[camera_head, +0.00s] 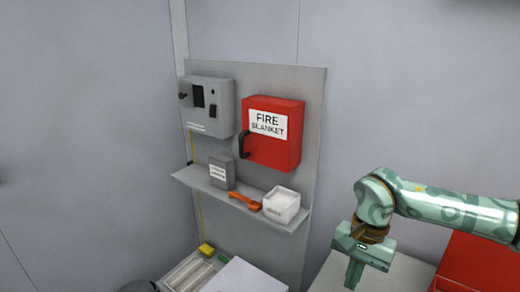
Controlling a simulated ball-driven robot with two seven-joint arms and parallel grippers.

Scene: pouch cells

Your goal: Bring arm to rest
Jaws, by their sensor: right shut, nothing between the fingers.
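My right arm comes in from the right edge, green with a patterned surface. Its gripper (354,272) points downward at the lower right, in front of a pale grey surface, and is shut with nothing visible in it. It is apart from the wall panel and its shelf. My left gripper is not in view.
A grey panel (312,130) carries a red fire blanket box (285,153), a grey box (222,120) and a shelf (265,216). The shelf holds a grey container (222,173), an orange handle (245,201) and a white tray (281,213). A red box (485,265) stands lower right.

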